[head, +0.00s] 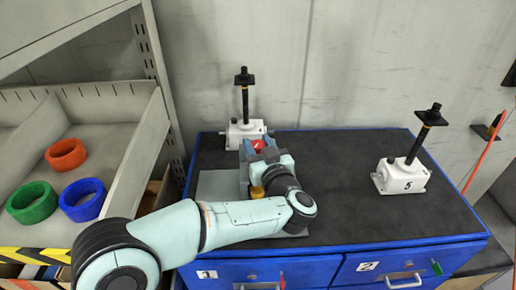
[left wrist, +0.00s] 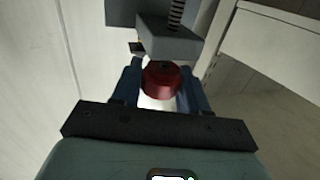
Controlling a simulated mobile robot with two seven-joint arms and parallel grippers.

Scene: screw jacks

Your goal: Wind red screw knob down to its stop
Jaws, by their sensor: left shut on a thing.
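The red screw knob (head: 259,145) shows as a small red patch between my left gripper's fingers in the head view. In the left wrist view the red knob (left wrist: 162,79) sits between the two blue fingers. My left gripper (head: 258,148) is shut on it; its fingers (left wrist: 162,88) flank the knob on both sides. A threaded screw (left wrist: 176,14) and a grey block (left wrist: 166,40) show beyond the knob. The knob's lower mount is mostly hidden by my gripper and arm. My right gripper is not in view.
Behind my gripper stands a white jack (head: 243,133) with a black post. Another white jack (head: 402,177), marked 5, stands at the right on the dark top of a blue cabinet (head: 350,215). A bin (head: 130,150) with red, green and blue rings is left.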

